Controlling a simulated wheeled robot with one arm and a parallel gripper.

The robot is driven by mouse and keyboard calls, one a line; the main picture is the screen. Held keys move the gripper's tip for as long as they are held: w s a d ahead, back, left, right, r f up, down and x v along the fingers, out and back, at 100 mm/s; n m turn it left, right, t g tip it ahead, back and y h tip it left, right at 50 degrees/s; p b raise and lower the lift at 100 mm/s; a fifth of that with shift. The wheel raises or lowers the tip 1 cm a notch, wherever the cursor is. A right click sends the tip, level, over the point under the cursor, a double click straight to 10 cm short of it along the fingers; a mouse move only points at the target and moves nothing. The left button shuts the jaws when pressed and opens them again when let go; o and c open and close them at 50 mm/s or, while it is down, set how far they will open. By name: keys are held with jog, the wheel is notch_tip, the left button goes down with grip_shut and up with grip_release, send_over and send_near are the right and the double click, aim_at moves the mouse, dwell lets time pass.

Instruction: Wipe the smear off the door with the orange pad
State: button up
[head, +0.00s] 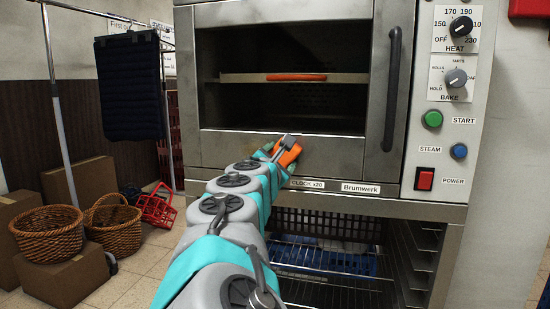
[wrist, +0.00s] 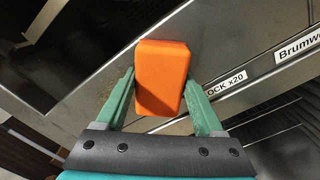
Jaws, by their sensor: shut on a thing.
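My gripper (wrist: 164,98) is shut on the orange pad (wrist: 164,66), with one green finger on each side of it. In the head view the orange pad (head: 288,151) shows past the end of my arm, in front of the lower part of the oven door (head: 335,157). The pad is close to the door; I cannot tell whether it touches. A faint brownish smear (head: 262,146) seems to show on the door beside the pad, partly hidden by my gripper (head: 272,150). In the wrist view the door's metal face (wrist: 92,82) lies behind the pad.
The door's upright handle (head: 391,88) is at right, near the control panel (head: 450,110). Behind the door glass an orange object (head: 297,77) lies on a shelf. A rack (head: 340,262) stands below the oven. Wicker baskets (head: 112,222), boxes and a rail with dark cloth are at left.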

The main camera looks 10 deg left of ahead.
aim_at(293, 158)
jog(key=shift+d, duration=1.35)
jog(key=shift+s+d, duration=0.1)
jog(key=shift+d, duration=0.05)
jog(key=shift+p, duration=0.35)
jog(key=shift+a+p, duration=0.75)
jog(key=shift+a, duration=1.25)
jog(key=shift+w+a+p, duration=0.25)
jog(key=shift+a+p, duration=0.35)
jog(key=shift+a, duration=0.55)
jog(key=a+p, duration=0.1)
jog(key=a, duration=0.3)
jog(key=shift+w+a+f, duration=0.1)
jog(key=shift+w+a, duration=0.05)
jog(key=shift+a, duration=0.2)
jog(key=shift+w+a, duration=0.2)
jog(key=shift+a, duration=1.95)
